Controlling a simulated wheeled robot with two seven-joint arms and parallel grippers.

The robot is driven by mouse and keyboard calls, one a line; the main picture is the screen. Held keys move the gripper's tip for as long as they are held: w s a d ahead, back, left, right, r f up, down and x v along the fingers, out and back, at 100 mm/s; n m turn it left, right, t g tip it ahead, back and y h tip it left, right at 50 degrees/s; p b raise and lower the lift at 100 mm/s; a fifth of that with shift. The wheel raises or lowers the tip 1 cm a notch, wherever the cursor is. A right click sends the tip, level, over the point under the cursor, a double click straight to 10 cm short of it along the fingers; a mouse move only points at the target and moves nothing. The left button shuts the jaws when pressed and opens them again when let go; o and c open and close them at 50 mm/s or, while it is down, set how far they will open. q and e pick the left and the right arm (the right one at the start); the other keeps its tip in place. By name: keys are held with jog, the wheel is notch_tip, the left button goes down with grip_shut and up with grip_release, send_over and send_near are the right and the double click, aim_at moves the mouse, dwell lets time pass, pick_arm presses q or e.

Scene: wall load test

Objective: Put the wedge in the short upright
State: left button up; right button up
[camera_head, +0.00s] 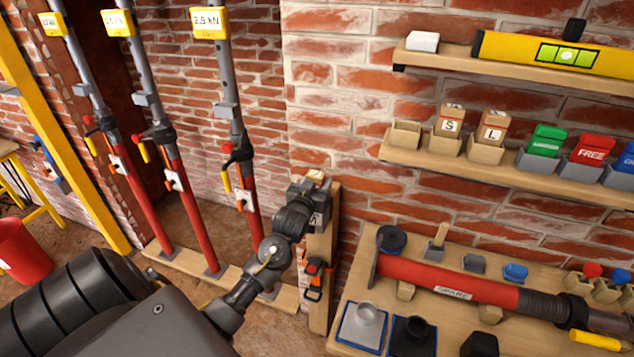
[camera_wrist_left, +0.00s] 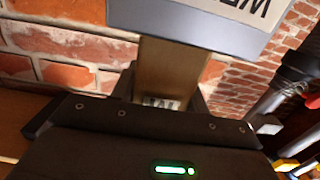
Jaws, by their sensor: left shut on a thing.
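My left gripper (camera_head: 312,198) is shut on a small tan wooden wedge (camera_head: 316,175) at the top of the short wooden upright (camera_head: 321,250) by the wall corner. The wedge's labelled top shows just above my fingers. In the left wrist view the wedge (camera_wrist_left: 165,72) is a tan block between the gripper body and a grey part with a white lettered label (camera_wrist_left: 235,8). A small marking shows at its lower end, partly hidden. My gripper hides the upright's top, so I cannot tell whether the wedge is seated in it. My right gripper is not in view.
An orange and black clamp (camera_head: 315,280) is on the upright. Red and grey props (camera_head: 190,200) stand to the left. A shelf (camera_head: 480,168) on the right holds wedges S and L, an empty holder (camera_head: 404,136) and coloured blocks. A bench (camera_head: 350,305) below carries a large red tool (camera_head: 440,282).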

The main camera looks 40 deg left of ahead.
pick_arm(q)
jog(key=shift+f, duration=0.15)
jog(key=shift+f+b, duration=0.3)
jog(key=shift+f, duration=0.2)
jog(key=shift+f, duration=0.2)
jog(key=shift+f+b, duration=0.35)
jog(key=shift+f, duration=0.2)
jog(key=o, duration=1.7)
jog(key=shift+c, duration=0.2)
jog(key=shift+r, duration=0.1)
